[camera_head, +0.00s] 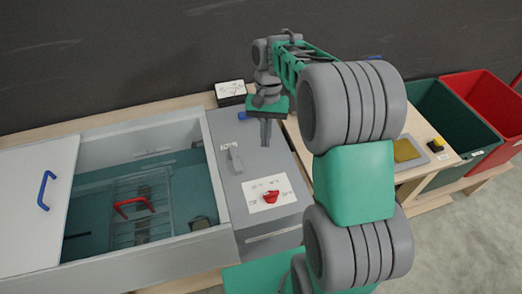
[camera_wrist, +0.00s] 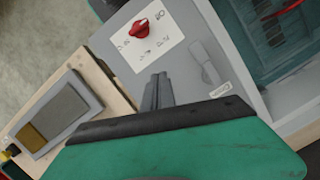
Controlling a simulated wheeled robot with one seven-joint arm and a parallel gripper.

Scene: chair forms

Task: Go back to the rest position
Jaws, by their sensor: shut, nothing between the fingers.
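My gripper (camera_head: 266,132) points down over the grey control panel (camera_head: 221,131), its two fingers together with nothing between them. In the wrist view the closed fingers (camera_wrist: 158,92) show against the panel's lower edge. A red knob (camera_head: 270,197) sits on a white label on the panel, nearer the front than my gripper. The knob also shows in the wrist view (camera_wrist: 139,28). A grey lever (camera_head: 235,158) stands on the panel to the left of my gripper. I cannot tell whether the fingertips touch the panel.
Left of the panel is an open-topped basin (camera_head: 90,156) with a red-handled rack (camera_head: 133,207) inside. A white lid (camera_head: 22,215) with a blue handle lies at far left. A tray (camera_head: 424,150) with a yellow pad, a green bin (camera_head: 470,141) and a red bin (camera_head: 500,92) stand right.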

